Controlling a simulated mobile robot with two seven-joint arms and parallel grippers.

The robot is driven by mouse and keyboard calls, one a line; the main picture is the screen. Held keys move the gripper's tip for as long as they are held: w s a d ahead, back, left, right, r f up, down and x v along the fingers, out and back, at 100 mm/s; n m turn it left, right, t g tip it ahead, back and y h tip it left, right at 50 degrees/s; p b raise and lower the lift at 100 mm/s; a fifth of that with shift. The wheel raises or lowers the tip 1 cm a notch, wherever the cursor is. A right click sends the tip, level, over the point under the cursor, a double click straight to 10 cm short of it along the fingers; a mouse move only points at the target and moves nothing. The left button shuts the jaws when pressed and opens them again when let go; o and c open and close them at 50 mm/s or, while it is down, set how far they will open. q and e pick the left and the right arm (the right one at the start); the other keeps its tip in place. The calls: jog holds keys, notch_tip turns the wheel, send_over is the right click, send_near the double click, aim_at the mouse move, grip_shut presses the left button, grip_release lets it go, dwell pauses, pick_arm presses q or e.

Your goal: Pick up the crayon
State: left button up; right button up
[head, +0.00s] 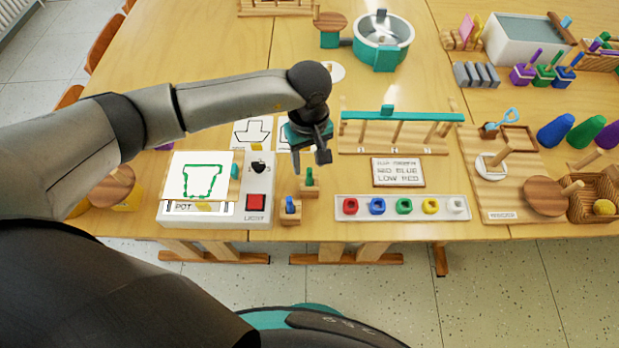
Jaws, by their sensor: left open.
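Two short crayon-like sticks stand upright in small wooden blocks near the table's front edge: a green one (309,176) and a blue one (290,205). I cannot tell for certain which thing is the crayon. My left gripper (318,154) is open, pointing down above and behind the green stick, apart from it as far as I can tell. Nothing shows between its fingers. My right gripper is out of view.
A white light box (258,181) with a pot drawing (193,180) stands left of the blocks. A white tray of coloured rings (425,206), a text card (398,172) and a wooden rack (378,131) stand right. Bare table lies between blocks and tray.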

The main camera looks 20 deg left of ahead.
aim_at(309, 170)
pick_arm(q)
jog(key=shift+w+d+f, duration=0.1)
jog(key=shift+f, duration=3)
grip_shut()
